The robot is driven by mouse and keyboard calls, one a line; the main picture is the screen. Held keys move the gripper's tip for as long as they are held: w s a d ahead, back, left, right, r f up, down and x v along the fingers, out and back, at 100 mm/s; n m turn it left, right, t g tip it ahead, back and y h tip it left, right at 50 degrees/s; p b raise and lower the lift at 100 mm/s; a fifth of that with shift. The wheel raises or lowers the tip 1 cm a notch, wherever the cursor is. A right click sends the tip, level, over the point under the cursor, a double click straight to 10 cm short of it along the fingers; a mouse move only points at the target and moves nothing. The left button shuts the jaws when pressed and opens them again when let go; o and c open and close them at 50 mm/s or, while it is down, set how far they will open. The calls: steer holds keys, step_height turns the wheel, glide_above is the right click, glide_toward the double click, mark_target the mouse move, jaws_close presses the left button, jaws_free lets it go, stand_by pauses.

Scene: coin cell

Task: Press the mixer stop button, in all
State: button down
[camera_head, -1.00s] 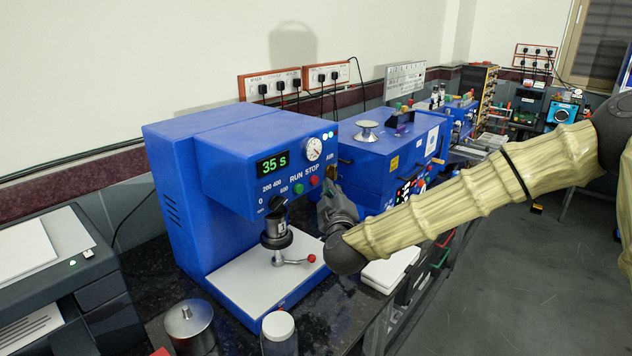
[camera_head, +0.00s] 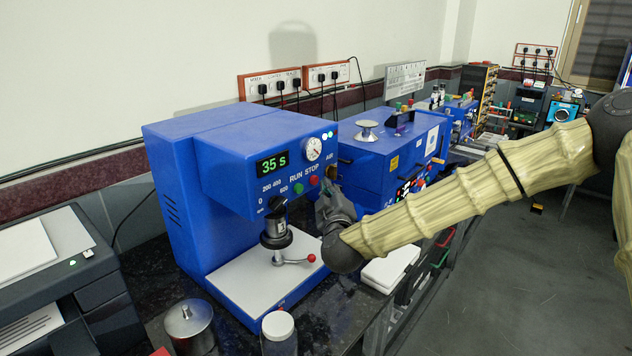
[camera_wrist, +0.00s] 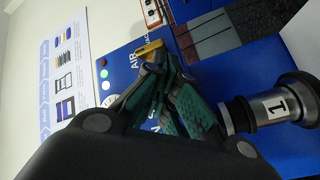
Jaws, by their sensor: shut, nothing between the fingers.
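The blue mixer (camera_head: 235,165) stands on the dark bench, its display reading 35 S. On its front panel, under the words RUN STOP, are a green button (camera_head: 299,189) and a red stop button (camera_head: 314,181). My gripper (camera_head: 328,188) is shut and empty, just right of and slightly below the red button. I cannot tell whether it touches the panel. In the wrist view its green-padded fingers (camera_wrist: 160,68) are closed near the AIR label and a brass knob (camera_wrist: 149,49). They hide the RUN and STOP buttons there.
Under the mixer head, a cylindrical holder (camera_head: 276,240) has a red-tipped lever. A metal canister (camera_head: 190,325) and a white-lidded jar (camera_head: 278,328) stand in front. A second blue machine (camera_head: 385,150) is behind my gripper. A white box (camera_head: 391,270) lies below the arm.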

steer(key=shift+a, duration=0.1)
stand_by(0.6)
steer(key=shift+w+a, duration=0.25)
steer(key=shift+a, duration=0.05)
steer(key=shift+w+a, duration=0.25)
steer(key=shift+a, duration=0.05)
stand_by(1.0)
steer(key=shift+d, duration=0.1)
stand_by(0.4)
steer(key=shift+s+d, duration=0.55)
steer(key=shift+d, duration=0.05)
steer(key=s+d, duration=0.1)
steer(key=d, duration=0.1)
steer(key=s+d, duration=0.2)
steer(key=shift+p, duration=0.3)
stand_by(0.3)
stand_by(0.5)
